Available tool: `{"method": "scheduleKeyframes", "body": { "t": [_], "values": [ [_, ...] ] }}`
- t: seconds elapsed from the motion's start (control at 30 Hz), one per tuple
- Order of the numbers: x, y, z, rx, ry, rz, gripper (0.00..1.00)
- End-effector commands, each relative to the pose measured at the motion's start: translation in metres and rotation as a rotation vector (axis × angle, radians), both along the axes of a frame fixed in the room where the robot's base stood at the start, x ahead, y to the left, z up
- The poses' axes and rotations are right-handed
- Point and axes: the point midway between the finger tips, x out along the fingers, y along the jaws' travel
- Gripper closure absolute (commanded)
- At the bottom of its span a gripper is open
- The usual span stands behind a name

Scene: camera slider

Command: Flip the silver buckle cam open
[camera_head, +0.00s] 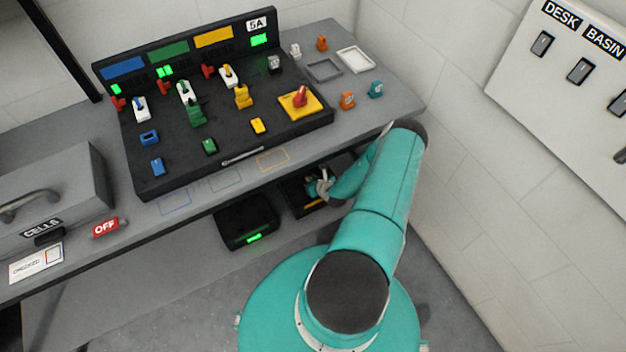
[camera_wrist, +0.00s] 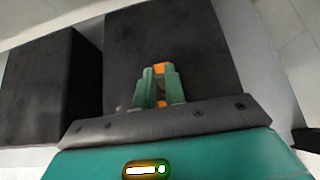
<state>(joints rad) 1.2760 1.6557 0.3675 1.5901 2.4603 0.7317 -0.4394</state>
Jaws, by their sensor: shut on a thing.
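My gripper (camera_head: 320,187) reaches under the front edge of the desk, at the right one of two black boxes. In the wrist view my gripper (camera_wrist: 160,90) has its green fingers close together over the top of this black box (camera_wrist: 205,55). An orange strap (camera_wrist: 161,67) shows just beyond and between the fingers. The fingers are shut on a small part at the strap, where the buckle cam sits. The silver buckle is mostly hidden by the fingers, and its cam angle cannot be told. The box also shows in the head view (camera_head: 298,203).
A second black box (camera_head: 247,222) with a green light stands close on the left; it shows in the wrist view (camera_wrist: 45,85). The grey desk (camera_head: 395,95) with a black switch panel (camera_head: 225,110) overhangs my gripper. A white wall (camera_head: 480,200) is to the right.

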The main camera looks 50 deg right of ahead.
Motion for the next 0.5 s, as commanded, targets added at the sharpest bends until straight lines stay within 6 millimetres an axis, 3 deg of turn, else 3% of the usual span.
{"method": "scheduleKeyframes", "body": {
  "t": [0.27, 0.3, 0.37, 0.5],
  "values": [
    [0.0007, -0.0004, 0.0006, -0.001, -0.002, 0.0, 1.0],
    [0.0007, -0.0005, 0.0006, -0.002, -0.003, 0.001, 0.8],
    [0.0006, -0.0005, 0.0005, -0.002, -0.003, 0.001, 0.68],
    [0.0005, -0.0004, 0.0004, -0.001, -0.002, 0.001, 0.67]
  ]
}}
